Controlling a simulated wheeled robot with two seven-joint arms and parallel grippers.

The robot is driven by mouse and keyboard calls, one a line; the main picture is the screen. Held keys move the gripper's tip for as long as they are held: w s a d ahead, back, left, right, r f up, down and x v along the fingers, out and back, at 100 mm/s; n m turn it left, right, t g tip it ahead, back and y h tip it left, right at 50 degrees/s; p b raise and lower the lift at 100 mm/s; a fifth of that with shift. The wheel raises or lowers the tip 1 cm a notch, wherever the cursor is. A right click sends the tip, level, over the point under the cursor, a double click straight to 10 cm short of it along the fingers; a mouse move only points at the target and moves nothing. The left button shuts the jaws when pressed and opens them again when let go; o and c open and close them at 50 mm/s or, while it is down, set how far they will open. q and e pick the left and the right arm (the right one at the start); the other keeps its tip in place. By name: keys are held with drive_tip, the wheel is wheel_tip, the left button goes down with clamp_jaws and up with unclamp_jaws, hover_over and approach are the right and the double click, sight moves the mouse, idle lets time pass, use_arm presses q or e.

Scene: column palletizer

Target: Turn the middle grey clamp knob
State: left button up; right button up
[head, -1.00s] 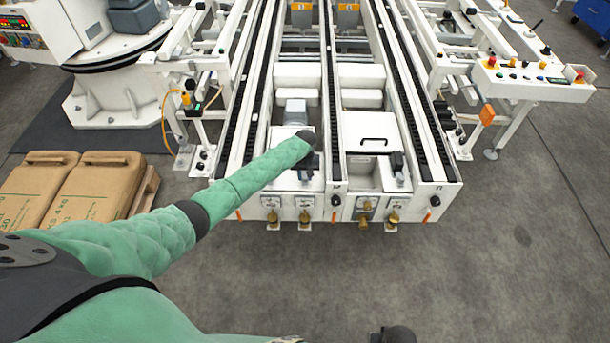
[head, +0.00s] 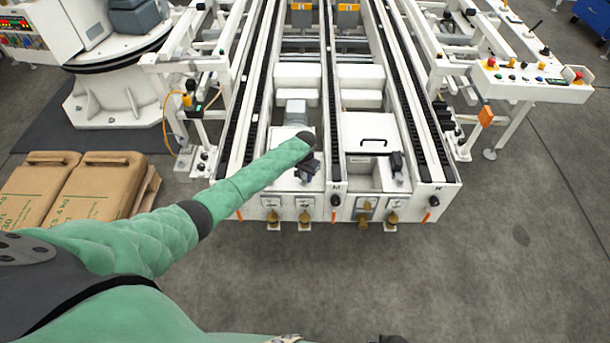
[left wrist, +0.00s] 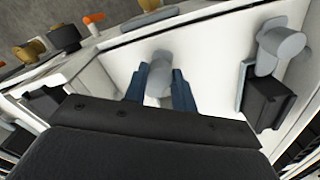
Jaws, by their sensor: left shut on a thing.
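In the left wrist view, a smooth grey clamp knob (left wrist: 159,77) stands on a white panel between the two dark blue fingers of my left gripper (left wrist: 160,90). The fingers are shut on it, one on each side. A second grey knob (left wrist: 285,43) with a black block below it is to the right, apart from the gripper. In the head view, my left gripper (head: 307,170) is at the front of the white conveyor frame, left of its centre beam. The held knob is hidden there by my wrist.
The white conveyor frame (head: 352,201) has brass fittings along its front. A lid with a black handle (head: 373,141) is right of my gripper. Brown sacks (head: 100,180) lie on a pallet at left. A control panel (head: 530,80) stands at right. The front floor is clear.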

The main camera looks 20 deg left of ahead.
use_arm(q)
drive_tip(key=shift+m, duration=2.3)
drive_tip(key=m, duration=0.2)
drive_tip(key=shift+m, duration=1.5)
drive_tip(key=shift+m+b, duration=0.45)
drive_tip(key=shift+m, duration=0.75)
use_arm(e)
drive_tip(key=shift+w+a+r, duration=0.1)
drive_tip(key=shift+w+r, duration=0.2)
drive_tip(key=shift+r, duration=0.45)
drive_tip(key=shift+w+a+r, duration=0.1)
drive_tip(key=shift+w+r, duration=0.15)
drive_tip(key=shift+r, duration=0.45)
drive_tip(key=shift+a+r, duration=0.1)
drive_tip(key=shift+a, duration=0.2)
use_arm(q)
drive_tip(key=o, duration=1)
drive_tip(key=shift+c, duration=0.2)
drive_tip(key=shift+o, duration=0.2)
